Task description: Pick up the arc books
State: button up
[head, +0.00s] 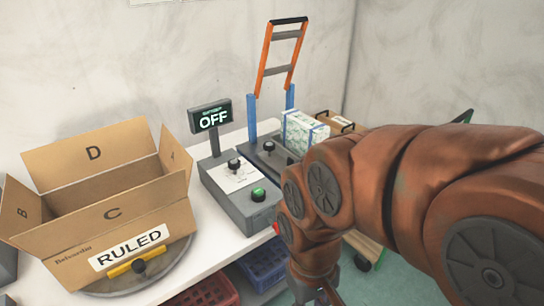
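No thing in the head view is clearly marked as the arc books. A white and green block-shaped bundle with blue straps (304,131), perhaps a stack of books, sits at the back of the grey machine (240,195); its lower part is partly hidden by my arm. My brown arm reaches in from the right and bends down to the bottom edge.
An open, empty-looking cardboard box labelled RULED (125,215) stands on a round grey plate (165,275) on the white table. A display reading OFF (211,116) and an orange-and-blue frame (279,60) rise behind. Red (210,292) and blue (264,265) crates sit below.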

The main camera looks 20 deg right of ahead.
aim_at(299, 131)
jog(key=z, duration=1.65)
jog(key=k, duration=1.25)
jog(key=u, duration=1.5)
jog(key=i, duration=0.5)
